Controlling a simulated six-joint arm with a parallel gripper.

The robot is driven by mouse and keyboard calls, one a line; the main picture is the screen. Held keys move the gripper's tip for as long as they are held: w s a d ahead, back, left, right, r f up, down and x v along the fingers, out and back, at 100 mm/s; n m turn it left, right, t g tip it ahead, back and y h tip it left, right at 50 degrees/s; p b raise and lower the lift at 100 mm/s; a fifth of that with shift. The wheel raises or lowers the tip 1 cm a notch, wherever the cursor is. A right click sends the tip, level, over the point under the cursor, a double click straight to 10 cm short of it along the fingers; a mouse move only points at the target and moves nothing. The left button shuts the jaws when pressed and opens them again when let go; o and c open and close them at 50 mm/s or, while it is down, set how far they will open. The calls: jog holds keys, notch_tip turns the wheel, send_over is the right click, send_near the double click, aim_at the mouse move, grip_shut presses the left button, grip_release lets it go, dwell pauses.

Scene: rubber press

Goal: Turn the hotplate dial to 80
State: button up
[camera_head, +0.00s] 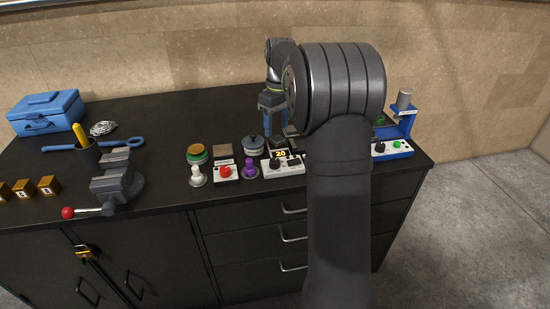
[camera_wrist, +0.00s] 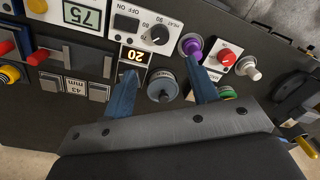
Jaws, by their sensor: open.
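The hotplate is a light grey control box (camera_head: 283,168) near the front edge of the bench. It also shows in the wrist view (camera_wrist: 128,38), upside down. Its black dial (camera_wrist: 159,33) has numbers around it and lies just beyond my fingertips; it also shows in the head view (camera_head: 274,164). The pointer's exact setting is too small to read. A display (camera_wrist: 133,54) on it reads 20. My gripper (camera_wrist: 159,67) is open and empty, its two blue fingers apart. In the head view my gripper (camera_head: 276,125) hangs above and behind the box, clear of the dial.
A purple-knobbed stamp (camera_head: 250,168) and a red-button box (camera_head: 225,170) stand left of the hotplate. A round grey lidded pot (camera_head: 253,145) stands behind them, and shows between my fingers in the wrist view (camera_wrist: 162,85).

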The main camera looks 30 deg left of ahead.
aim_at(275, 160)
jog(key=f, duration=1.2)
jog(key=shift+s+f, duration=0.25)
jog(key=shift+s, duration=0.1)
jog(key=c, duration=1)
